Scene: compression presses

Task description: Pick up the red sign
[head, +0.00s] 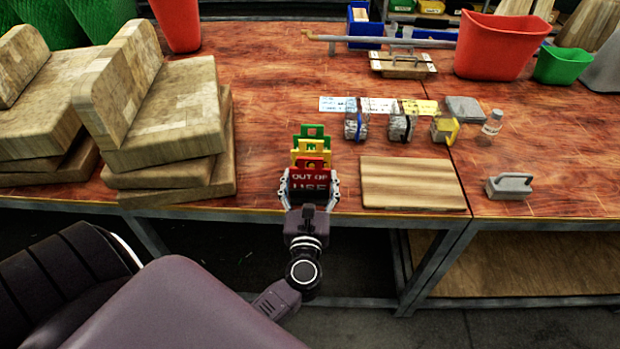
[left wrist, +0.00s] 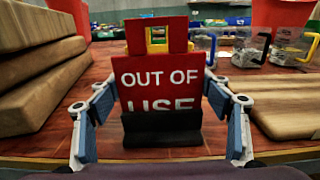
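The red sign (head: 309,186) reads "OUT OF USE" and stands upright near the table's front edge, with a yellow sign (head: 306,151) and a green sign (head: 314,131) behind it. In the left wrist view the red sign (left wrist: 160,72) is straight ahead, with a handle cut-out at its top and its lower part hidden by a black holder (left wrist: 162,135). My left gripper (head: 310,177) is open, with one finger on each side of the red sign. The fingertips are close to its side edges; I cannot tell whether they touch. My right gripper is not in view.
Stacked wooden blocks (head: 185,120) stand left of the signs. A wooden board (head: 412,183) lies to the right. Clear containers (head: 400,126), a bottle (head: 492,122) and a grey handled block (head: 509,186) are farther right. Red bins (head: 500,45) stand behind.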

